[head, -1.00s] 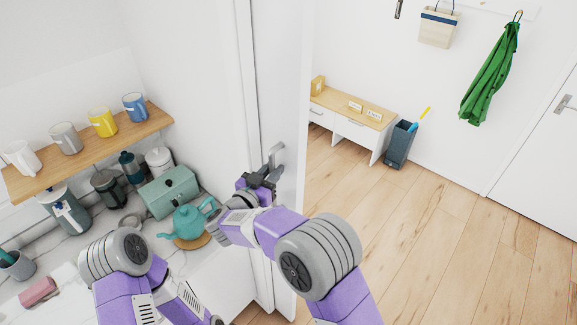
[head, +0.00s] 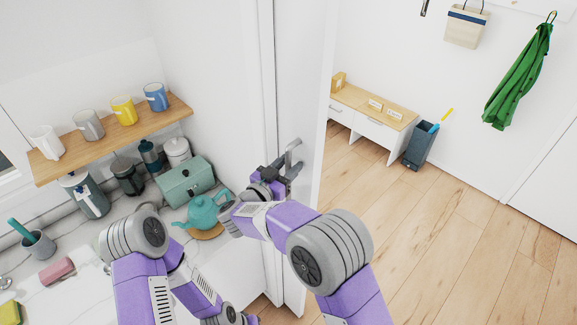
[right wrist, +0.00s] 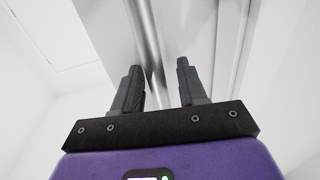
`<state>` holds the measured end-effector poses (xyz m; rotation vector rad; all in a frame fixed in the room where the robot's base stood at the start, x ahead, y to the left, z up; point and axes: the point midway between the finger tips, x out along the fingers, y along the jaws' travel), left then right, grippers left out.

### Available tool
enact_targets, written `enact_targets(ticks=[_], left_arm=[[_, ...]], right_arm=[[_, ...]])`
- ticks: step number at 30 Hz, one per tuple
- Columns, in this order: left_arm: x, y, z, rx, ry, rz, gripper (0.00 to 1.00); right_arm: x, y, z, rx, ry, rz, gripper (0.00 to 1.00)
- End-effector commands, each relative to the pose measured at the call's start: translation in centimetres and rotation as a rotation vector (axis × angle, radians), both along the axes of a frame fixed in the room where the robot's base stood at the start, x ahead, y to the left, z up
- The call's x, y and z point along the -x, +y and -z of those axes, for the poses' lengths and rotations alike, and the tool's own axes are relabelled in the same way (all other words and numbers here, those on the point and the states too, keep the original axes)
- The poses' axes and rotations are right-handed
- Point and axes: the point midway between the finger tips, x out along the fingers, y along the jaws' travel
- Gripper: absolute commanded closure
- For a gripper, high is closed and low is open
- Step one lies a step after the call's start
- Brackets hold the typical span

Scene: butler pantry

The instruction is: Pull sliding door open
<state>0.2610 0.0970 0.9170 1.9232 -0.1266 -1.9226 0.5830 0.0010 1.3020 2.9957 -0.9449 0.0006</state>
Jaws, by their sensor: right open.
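The white sliding door (head: 312,110) stands partly open beside the pantry wall, with the room beyond showing to its right. Its grey handle (head: 293,158) sticks out from the door face. My right gripper (head: 283,172) is close to the handle in the head view; whether it touches the handle is unclear. In the right wrist view my right gripper (right wrist: 158,70) is open, with pale surfaces and grey upright bars beyond its fingers. I cannot tell whether one of those bars is the handle. My left arm shows at lower left, but its gripper is not visible.
A counter on the left holds a teal teapot (head: 205,211), a green box (head: 186,184) and canisters, below a wooden shelf (head: 110,140) with mugs. Beyond the door are a low bench (head: 375,103), a dark bin (head: 419,146) and clear wooden floor (head: 440,230).

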Motion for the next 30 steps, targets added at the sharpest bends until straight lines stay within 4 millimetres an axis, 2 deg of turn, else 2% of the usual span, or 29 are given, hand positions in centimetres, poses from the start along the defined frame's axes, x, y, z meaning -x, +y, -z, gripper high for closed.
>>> enact_targets(ticks=[15,30], left_arm=[[0.0,0.0,1.6,0.0,0.0,0.0,0.57],[0.0,0.0,1.6,0.0,0.0,0.0,0.57]], right_arm=[[5.6,4.0,0.1,-0.001,0.001,0.0,0.58],[6.1,4.2,0.0,-0.001,0.001,0.001,0.58]])
